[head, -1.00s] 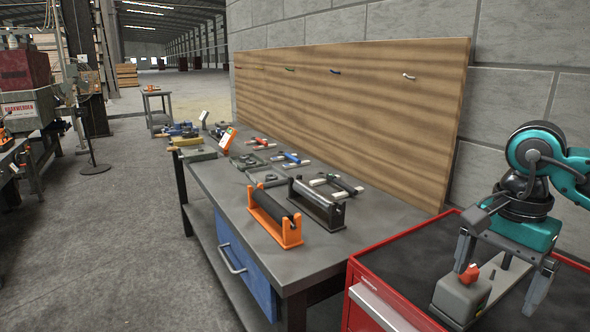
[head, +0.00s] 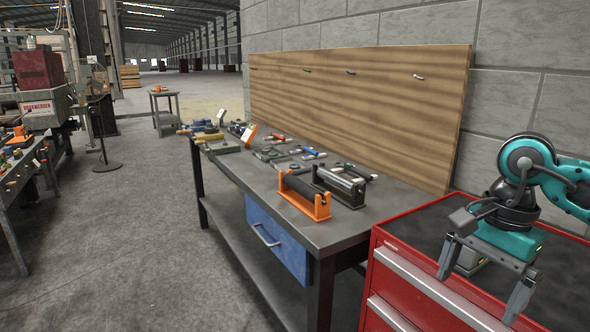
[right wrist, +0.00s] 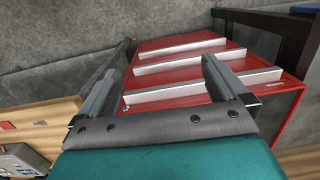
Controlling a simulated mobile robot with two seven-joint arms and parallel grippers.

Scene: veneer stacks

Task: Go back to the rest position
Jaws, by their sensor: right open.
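My right gripper (head: 480,283) is open in the head view, in front of the red tool cabinet (head: 400,283) at the right. Its teal arm comes in from the right edge. In the right wrist view the two fingers of the gripper (right wrist: 160,85) are spread with nothing between them, and the red cabinet with its pale drawer handles (right wrist: 180,63) lies beyond. My left gripper is not in view.
A workbench (head: 335,232) with a blue drawer (head: 278,243) stands left of the cabinet. It carries an orange roller stand (head: 304,195), a dark roller stand (head: 338,188) and several tools. A wooden board (head: 360,110) is on the wall. The floor at left (head: 130,240) is clear.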

